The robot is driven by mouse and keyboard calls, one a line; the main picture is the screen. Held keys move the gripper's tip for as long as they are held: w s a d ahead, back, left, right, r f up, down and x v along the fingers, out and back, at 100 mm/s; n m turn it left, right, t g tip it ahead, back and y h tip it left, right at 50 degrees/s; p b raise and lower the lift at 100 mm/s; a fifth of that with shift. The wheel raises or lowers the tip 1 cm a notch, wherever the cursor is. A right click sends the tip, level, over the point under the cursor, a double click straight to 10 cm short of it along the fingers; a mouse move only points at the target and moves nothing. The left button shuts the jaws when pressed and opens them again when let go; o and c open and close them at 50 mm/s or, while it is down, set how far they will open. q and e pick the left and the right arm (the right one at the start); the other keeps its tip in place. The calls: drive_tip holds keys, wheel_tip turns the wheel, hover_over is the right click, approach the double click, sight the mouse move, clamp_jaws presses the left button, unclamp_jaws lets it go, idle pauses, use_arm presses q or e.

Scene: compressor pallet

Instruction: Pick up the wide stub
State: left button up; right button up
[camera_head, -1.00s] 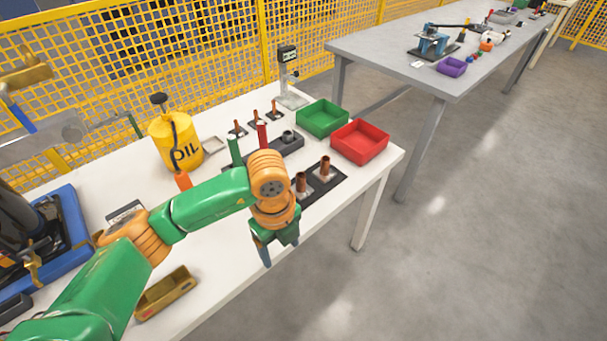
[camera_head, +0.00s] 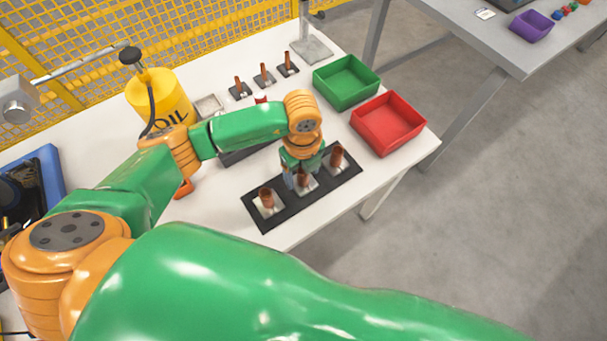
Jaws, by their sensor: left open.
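Three upright copper stubs stand on pale square plates in a row on a black strip (camera_head: 347,179) near the table's front edge: a left one (camera_head: 266,197), a middle one (camera_head: 303,180) and a right one (camera_head: 337,157). They look thicker than the stubs in the back row; I cannot tell which one is meant as the wide stub. My left gripper (camera_head: 303,177) is open and points down at the middle stub, partly hiding it. I cannot tell whether its fingers touch the stub. My right gripper is not in view.
Several thinner items stand behind, including copper stubs (camera_head: 264,73) on small dark plates. A green bin (camera_head: 347,82) and a red bin (camera_head: 388,124) stand at the right. A yellow oil can (camera_head: 160,98) stands at the left. My arm hides much of the table.

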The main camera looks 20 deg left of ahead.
use_arm(q)
drive_tip(key=shift+w+f, duration=0.3)
drive_tip(key=shift+f, duration=0.3)
drive_tip(key=shift+s+r, duration=0.1)
clamp_jaws()
